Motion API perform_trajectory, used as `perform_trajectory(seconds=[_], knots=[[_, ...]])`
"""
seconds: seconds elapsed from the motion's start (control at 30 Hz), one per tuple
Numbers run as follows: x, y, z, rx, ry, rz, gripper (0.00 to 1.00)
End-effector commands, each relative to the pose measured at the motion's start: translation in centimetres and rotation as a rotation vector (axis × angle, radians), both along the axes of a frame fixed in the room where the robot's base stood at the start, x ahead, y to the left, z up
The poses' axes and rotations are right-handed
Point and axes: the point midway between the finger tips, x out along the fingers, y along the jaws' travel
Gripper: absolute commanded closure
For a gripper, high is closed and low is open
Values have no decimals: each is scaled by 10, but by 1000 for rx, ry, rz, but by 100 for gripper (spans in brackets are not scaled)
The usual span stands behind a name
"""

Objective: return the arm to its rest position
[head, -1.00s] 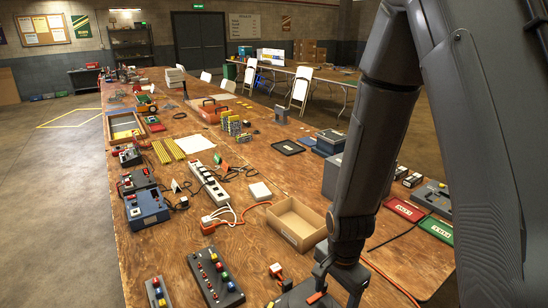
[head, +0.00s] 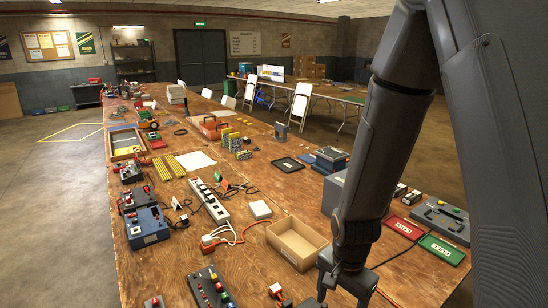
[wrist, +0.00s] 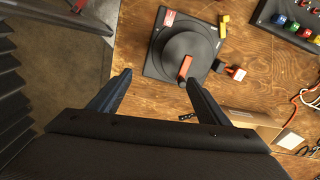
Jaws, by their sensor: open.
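My arm reaches down the right side of the head view to my gripper (head: 340,285), which is cut off by the bottom edge there. In the wrist view my gripper (wrist: 157,79) is open, with two dark fingers set apart and nothing held between them. A dark grey box with a round black dial and an orange handle (wrist: 184,68) lies on the wooden table beyond the fingertips. The fingers appear apart from it, though the right fingertip overlaps its lower edge in the picture.
The long wooden table (head: 180,270) is crowded. A cardboard tray (head: 297,243), a white power strip (head: 209,200) and a button panel (head: 210,287) stand left of my arm. Red (head: 404,227) and green (head: 441,248) trays lie to its right. Open floor (head: 50,190) is at the left.

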Motion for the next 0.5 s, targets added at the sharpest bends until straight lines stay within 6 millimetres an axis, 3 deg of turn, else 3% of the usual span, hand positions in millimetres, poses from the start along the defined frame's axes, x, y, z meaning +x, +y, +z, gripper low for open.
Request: perform_trajectory(seconds=[0.3, 0.5], knots=[[5, -26, 39, -29, -79, 538, 30], [-3, -36, 53, -53, -100, 766, 30]])
